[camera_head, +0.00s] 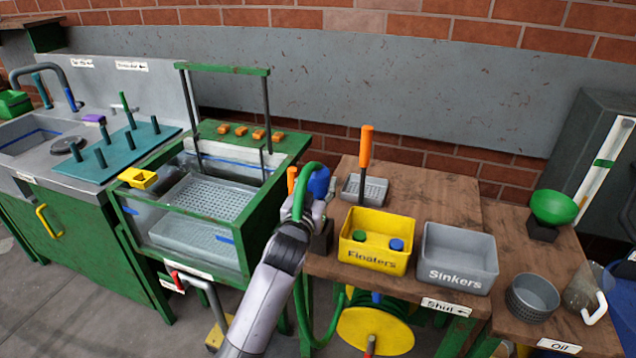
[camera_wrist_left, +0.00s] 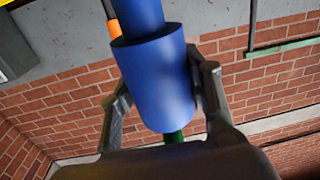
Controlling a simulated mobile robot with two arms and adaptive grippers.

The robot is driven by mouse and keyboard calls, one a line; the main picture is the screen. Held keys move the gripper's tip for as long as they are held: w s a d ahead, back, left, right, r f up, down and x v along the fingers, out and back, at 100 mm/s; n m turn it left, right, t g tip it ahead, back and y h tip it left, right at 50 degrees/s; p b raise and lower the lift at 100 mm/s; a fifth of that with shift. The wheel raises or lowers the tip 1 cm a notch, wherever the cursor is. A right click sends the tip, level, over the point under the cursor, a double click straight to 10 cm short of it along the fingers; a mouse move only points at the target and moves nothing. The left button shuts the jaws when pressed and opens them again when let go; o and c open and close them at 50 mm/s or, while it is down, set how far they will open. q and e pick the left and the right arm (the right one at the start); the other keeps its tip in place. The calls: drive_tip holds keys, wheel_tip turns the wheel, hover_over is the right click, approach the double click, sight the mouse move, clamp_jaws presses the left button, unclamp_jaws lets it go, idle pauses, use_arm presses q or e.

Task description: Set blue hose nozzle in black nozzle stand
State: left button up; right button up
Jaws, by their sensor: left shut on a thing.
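The blue hose nozzle (camera_head: 319,181) is in the grip of my left gripper (camera_head: 309,201) above the left edge of the wooden table. In the left wrist view, the blue nozzle (camera_wrist_left: 156,80) sits between the two fingers, one along each side. The green hose (camera_head: 301,275) loops up to the gripper and hangs below it. The black nozzle stand (camera_head: 322,240) is on the table's left edge, just below and right of the gripper, partly hidden by my arm. The nozzle is apart from the stand. My right gripper is out of view.
The yellow Floaters bin (camera_head: 375,256) stands right of the stand, with the grey Sinkers bin (camera_head: 458,274) beyond it. An orange-handled tool (camera_head: 366,148) stands upright behind. The green-framed tank (camera_head: 205,262) is at left. A yellow hose reel (camera_head: 375,332) is below the table.

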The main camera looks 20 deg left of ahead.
use_arm(q)
drive_tip(key=shift+f+b, duration=0.6)
drive_tip(key=shift+f, duration=0.5)
drive_tip(key=shift+f, duration=0.15)
drive_tip(key=shift+f+b, duration=0.85)
drive_tip(key=shift+f, duration=0.3)
drive_tip(key=shift+f, duration=0.15)
drive_tip(key=shift+f+b, duration=0.4)
drive_tip(key=shift+f, duration=0.25)
drive_tip(key=shift+f+b, duration=0.4)
drive_tip(key=shift+f, duration=0.2)
